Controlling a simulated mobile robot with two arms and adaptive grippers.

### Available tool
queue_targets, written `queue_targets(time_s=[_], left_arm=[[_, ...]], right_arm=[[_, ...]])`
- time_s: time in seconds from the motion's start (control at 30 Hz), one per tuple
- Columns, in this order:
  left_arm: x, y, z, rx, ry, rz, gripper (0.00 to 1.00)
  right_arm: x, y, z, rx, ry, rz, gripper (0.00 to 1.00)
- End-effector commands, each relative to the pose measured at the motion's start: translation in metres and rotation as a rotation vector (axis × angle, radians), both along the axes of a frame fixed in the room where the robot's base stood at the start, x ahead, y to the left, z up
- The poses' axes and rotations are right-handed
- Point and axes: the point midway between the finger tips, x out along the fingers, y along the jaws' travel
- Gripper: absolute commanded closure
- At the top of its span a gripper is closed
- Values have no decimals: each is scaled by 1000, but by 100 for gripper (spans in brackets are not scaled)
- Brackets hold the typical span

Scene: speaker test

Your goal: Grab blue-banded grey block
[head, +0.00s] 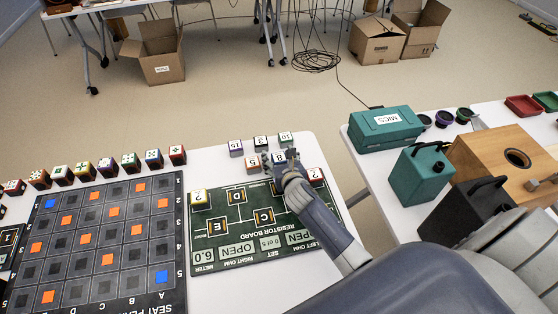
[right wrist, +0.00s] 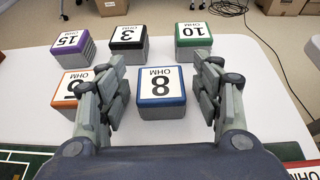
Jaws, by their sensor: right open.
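The blue-banded grey block (right wrist: 161,95) has a white top marked 8 OHM. In the right wrist view it stands upright on the white table between the fingers of my right gripper (right wrist: 160,66). The fingers are spread to either side of it, with a visible gap on the right; I cannot tell how high they are above the table. In the head view, my right gripper (head: 284,163) partly covers the block (head: 279,156). My left gripper is in neither view.
Close by stand an orange-banded block (right wrist: 70,84), a purple-banded block (right wrist: 73,45), a black-banded block (right wrist: 128,38) and a green-banded block (right wrist: 192,37). The green resistor board (head: 215,262) lies nearer. A teal MICS case (head: 385,130) stands on another table at right.

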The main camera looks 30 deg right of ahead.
Motion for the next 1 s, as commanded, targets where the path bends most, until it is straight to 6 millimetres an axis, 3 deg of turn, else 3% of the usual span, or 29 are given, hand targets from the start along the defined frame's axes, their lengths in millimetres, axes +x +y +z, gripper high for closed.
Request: queue_targets(time_s=[0.27, 0.4, 0.5, 0.83, 1.0], left_arm=[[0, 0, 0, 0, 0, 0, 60], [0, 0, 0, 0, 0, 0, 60], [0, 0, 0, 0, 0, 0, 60], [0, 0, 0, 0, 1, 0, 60], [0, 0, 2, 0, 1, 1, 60]], right_arm=[[2, -1, -1, 1, -1, 0, 40], [2, -1, -1, 1, 0, 0, 72], [2, -1, -1, 1, 0, 0, 89], [2, -1, 1, 0, -1, 0, 89], [2, -2, 12, -2, -4, 0, 89]])
